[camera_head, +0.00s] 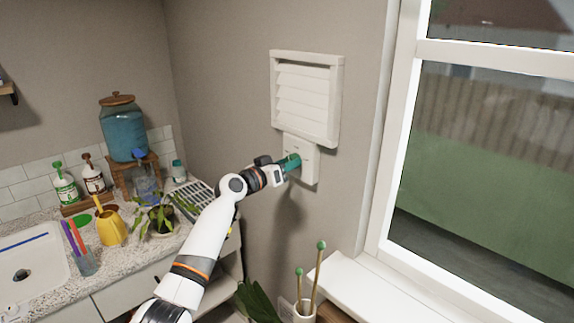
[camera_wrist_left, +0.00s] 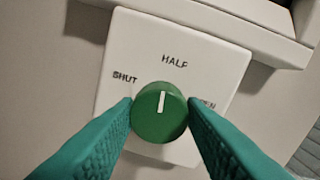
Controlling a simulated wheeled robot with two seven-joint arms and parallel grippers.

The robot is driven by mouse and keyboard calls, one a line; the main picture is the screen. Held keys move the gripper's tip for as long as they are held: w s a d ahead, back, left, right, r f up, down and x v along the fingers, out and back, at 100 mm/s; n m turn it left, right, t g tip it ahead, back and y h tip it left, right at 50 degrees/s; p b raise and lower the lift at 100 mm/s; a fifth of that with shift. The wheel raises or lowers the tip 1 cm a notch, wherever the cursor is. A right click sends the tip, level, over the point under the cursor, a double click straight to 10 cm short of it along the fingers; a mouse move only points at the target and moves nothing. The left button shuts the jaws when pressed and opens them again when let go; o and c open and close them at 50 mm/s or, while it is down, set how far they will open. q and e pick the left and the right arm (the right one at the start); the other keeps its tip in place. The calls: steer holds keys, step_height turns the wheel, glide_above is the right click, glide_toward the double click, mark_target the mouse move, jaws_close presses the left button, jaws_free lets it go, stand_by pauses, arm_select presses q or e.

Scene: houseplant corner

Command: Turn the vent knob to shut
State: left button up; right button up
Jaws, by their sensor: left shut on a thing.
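The green vent knob (camera_wrist_left: 160,122) sits on a white plate (camera_wrist_left: 212,58) below the louvred vent (camera_head: 302,97). The plate reads SHUT at left, HALF at top and OPEN at right, the last partly covered by a finger. The knob's white mark points up, close to HALF and slightly to its SHUT side. My left gripper (camera_head: 291,162) reaches the plate; its teal fingers are shut on the knob, one on each side, as the left wrist view also shows (camera_wrist_left: 160,104). The vent's slats look closed or nearly so. My right gripper is not in view.
A window (camera_head: 480,180) with a white sill is at right. A pot with green-tipped stakes (camera_head: 304,309) stands below the vent. The counter at left holds a sink (camera_head: 28,270), a yellow watering can (camera_head: 111,228), a blue dispenser (camera_head: 131,130), bottles and a plant.

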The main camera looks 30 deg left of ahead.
arm_select(q)
steer(key=n+p, duration=0.3)
steer(key=n, duration=0.8)
steer(key=shift+a+n+g, duration=0.1)
steer(key=shift+n+g, duration=0.2)
steer(key=shift+n, duration=0.1)
stand_by(0.4)
steer(key=o, duration=1)
steer(key=shift+s, duration=0.1)
